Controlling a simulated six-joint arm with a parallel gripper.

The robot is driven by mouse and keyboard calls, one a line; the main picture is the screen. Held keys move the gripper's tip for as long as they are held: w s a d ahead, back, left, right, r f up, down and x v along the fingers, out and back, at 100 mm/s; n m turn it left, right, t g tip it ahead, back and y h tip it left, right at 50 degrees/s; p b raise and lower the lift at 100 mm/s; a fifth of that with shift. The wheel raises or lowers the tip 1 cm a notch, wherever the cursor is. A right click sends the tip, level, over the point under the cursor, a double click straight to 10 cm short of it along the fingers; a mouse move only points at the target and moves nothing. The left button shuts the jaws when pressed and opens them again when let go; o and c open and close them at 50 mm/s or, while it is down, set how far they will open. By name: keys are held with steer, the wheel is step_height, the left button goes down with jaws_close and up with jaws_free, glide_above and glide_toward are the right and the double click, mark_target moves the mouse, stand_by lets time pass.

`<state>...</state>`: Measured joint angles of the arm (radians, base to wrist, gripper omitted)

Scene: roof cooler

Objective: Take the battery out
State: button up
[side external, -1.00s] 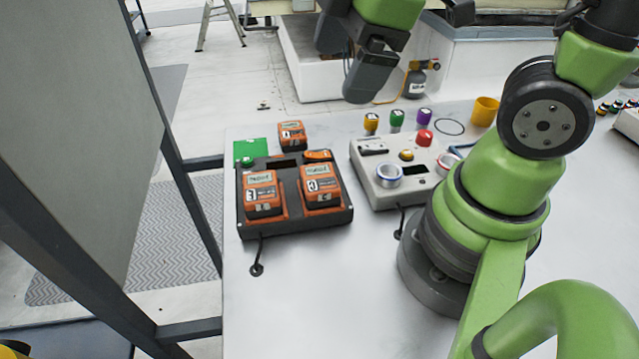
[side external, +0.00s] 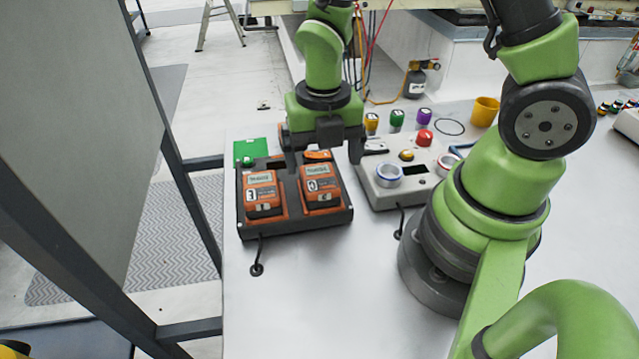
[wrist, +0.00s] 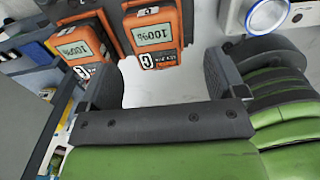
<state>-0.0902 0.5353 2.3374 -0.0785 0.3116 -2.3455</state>
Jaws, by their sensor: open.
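Two orange and black batteries sit side by side in a dark charger (side external: 300,222) on the table. The left battery (side external: 263,194) and right battery (side external: 320,187) also show in the wrist view, left one (wrist: 80,42) and right one (wrist: 153,35), each display reading 100%. My gripper (side external: 323,160) hangs fingers-down over the back of the charger, behind the right battery. Its fingers are spread and empty. In the wrist view my gripper (wrist: 163,72) has the right battery beyond its fingertips, roughly between them, apart from both.
A grey control box (side external: 397,198) with a blue-ringed knob (side external: 390,175) and red button (side external: 424,137) stands right of the charger. A green plate (side external: 246,148) lies behind the charger's left corner. A yellow cup (side external: 484,110) stands farther back. The front table is clear.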

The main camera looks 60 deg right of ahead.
mark_target(319, 177)
steer(key=shift+w+a+f, duration=0.1)
steer(key=shift+f, duration=1.2)
steer(key=shift+w+f, duration=0.1)
steer(key=shift+f, duration=1.2)
steer(key=shift+c, duration=0.4)
steer(key=c, duration=1.2)
steer(key=shift+c, duration=0.2)
steer(key=shift+r, duration=0.15)
